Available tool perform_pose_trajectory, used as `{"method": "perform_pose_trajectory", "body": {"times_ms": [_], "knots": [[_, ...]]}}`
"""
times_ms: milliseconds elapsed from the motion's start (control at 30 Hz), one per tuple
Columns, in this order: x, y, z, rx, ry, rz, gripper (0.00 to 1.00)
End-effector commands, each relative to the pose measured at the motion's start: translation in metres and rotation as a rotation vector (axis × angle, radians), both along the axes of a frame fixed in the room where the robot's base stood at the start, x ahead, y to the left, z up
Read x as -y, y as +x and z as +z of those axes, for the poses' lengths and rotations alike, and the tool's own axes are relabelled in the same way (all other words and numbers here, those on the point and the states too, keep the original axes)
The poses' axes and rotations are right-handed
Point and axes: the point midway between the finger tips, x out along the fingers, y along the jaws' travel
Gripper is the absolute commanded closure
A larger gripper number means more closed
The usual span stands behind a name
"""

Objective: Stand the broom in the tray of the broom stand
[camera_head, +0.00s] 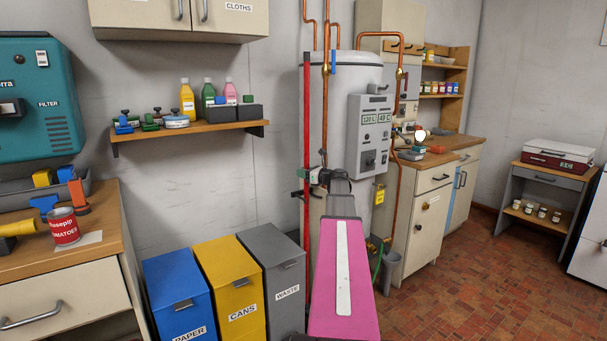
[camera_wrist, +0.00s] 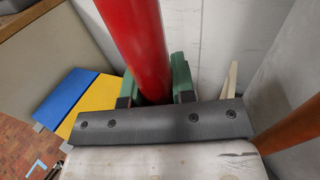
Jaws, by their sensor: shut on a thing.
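The broom shows as a long red handle (camera_head: 307,115), upright in front of the back wall, left of the boiler. In the wrist view the red handle (camera_wrist: 135,40) runs between two green finger pads. My gripper (camera_head: 307,176) is shut on the handle around its middle; it also shows in the wrist view (camera_wrist: 154,88). The broom's lower end is hidden behind the grey bin and my arm. I cannot make out the broom stand or its tray in either view.
Blue (camera_head: 178,290), yellow (camera_head: 228,285) and grey (camera_head: 275,275) bins stand left of the handle. A white boiler (camera_head: 343,100) with copper pipes (camera_head: 325,130) is close on the right. A shelf (camera_head: 190,131) with bottles is on the wall. Open tiled floor (camera_head: 470,280) lies right.

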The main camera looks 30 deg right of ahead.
Motion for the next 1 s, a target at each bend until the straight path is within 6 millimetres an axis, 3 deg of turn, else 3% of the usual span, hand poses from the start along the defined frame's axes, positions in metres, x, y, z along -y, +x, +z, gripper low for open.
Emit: {"method": "perform_pose_trajectory", "body": {"times_ms": [1000], "knots": [[0.000, 0.000, -0.013, 0.000, 0.001, 0.000, 1.00]]}}
